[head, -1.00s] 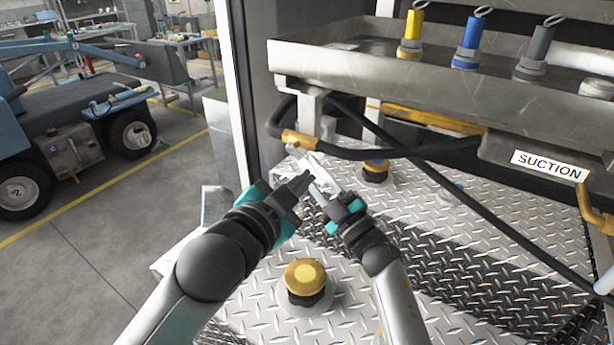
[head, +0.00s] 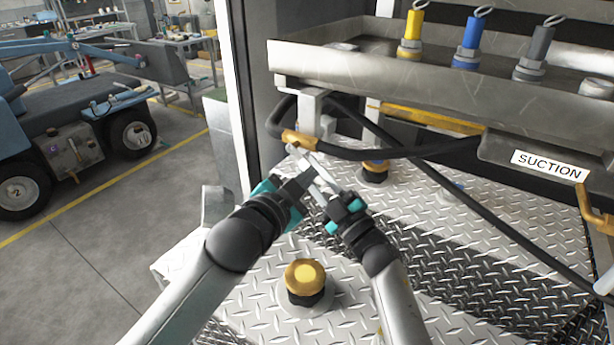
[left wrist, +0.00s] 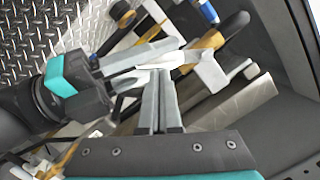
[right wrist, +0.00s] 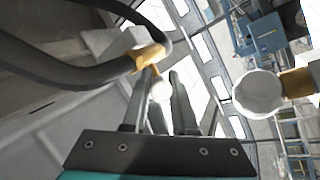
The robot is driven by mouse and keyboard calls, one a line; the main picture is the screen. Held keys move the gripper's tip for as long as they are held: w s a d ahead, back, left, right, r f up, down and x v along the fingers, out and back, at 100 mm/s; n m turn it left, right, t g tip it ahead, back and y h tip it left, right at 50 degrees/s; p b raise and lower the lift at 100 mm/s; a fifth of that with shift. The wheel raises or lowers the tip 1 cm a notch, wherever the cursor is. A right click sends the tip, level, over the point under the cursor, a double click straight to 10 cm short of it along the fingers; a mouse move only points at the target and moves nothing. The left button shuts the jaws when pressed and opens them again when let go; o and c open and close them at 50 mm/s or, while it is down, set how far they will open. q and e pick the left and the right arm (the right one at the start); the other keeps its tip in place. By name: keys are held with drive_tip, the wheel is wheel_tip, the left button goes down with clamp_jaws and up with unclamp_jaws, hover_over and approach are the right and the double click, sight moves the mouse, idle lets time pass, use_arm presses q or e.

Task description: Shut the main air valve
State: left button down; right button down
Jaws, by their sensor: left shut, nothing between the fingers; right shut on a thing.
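A brass valve fitting (head: 298,140) sits at the left end of the black hose, below the tray, with a pale handle piece beside it. The fitting also shows in the right wrist view (right wrist: 149,57). My right gripper (head: 314,168) reaches up-left to it. Its fingers are shut on a small pale piece (right wrist: 161,88) just below the brass, which looks like the valve's handle. My left gripper (head: 312,178) is shut and empty, its fingers close to the right gripper's and overlapping them in the head view. The fingers hide part of the handle, so its exact angle is unclear.
Black hoses (head: 400,153) run below the metal tray (head: 420,78). A yellow-topped knob (head: 305,275) stands on the tread plate between my arms, and another (head: 374,171) stands behind. A SUCTION label (head: 549,165) is at right. Open floor lies left.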

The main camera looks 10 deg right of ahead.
drive_tip(key=shift+s+a, duration=0.15)
drive_tip(key=shift+a, duration=0.05)
drive_tip(key=c, duration=1.1)
unclamp_jaws()
drive_tip(key=o, duration=0.4)
drive_tip(key=shift+d, duration=0.25)
